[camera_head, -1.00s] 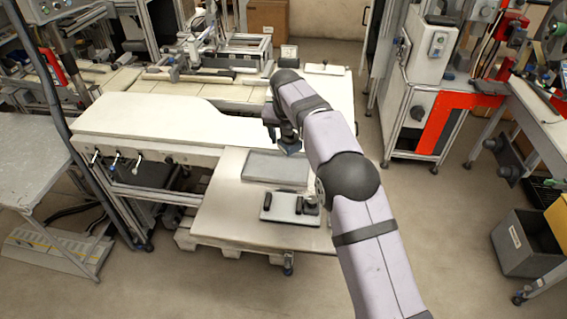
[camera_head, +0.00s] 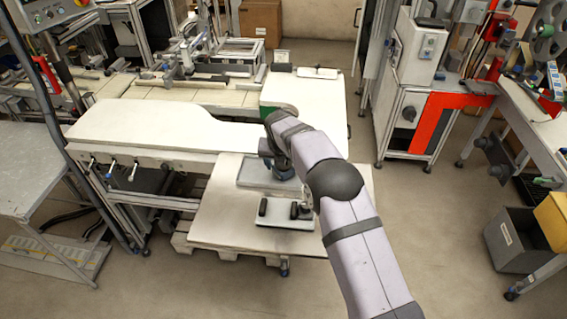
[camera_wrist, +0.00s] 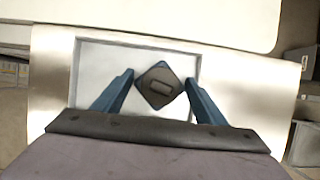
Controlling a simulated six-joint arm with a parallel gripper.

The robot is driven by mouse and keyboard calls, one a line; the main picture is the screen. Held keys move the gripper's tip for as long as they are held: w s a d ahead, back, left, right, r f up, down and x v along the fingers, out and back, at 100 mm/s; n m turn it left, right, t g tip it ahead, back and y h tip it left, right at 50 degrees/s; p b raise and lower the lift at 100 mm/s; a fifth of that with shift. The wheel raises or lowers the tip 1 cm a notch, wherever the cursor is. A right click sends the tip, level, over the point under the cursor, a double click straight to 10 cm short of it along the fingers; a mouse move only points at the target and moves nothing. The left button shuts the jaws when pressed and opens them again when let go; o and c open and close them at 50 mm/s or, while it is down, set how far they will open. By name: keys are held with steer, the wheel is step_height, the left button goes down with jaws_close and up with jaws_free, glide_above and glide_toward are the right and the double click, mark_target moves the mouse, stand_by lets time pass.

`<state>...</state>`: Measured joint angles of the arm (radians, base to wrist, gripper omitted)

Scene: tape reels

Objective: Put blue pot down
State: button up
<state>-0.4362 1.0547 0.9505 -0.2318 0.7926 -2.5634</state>
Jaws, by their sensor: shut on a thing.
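My gripper (camera_wrist: 160,78) has two blue fingers on either side of a dark, diamond-shaped thing (camera_wrist: 158,98) with a raised block on top, which I take to be the blue pot; it looks nearly black here. The gripper is shut on it. A shallow grey tray (camera_wrist: 105,68) lies below it in the wrist view, and the pot shows inside the tray's outline. In the head view my gripper (camera_head: 284,172) is over the right part of the tray (camera_head: 250,180). The pot is not clear there, and I cannot tell whether it touches the tray floor.
A light plate (camera_head: 284,221) with black blocks sits just in front of the tray on the low table (camera_head: 220,210). A white worktop (camera_head: 160,122) stands behind on the left. The low table's left part is bare. A green thing (camera_head: 284,109) shows behind my arm.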

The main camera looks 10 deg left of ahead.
stand_by(0.3)
steer(key=o, duration=1.3)
steer(key=shift+f, duration=0.15)
steer(key=b+v, duration=0.3)
steer(key=v, duration=0.9)
steer(key=shift+s+b, duration=0.1)
steer(key=shift+b, duration=0.25)
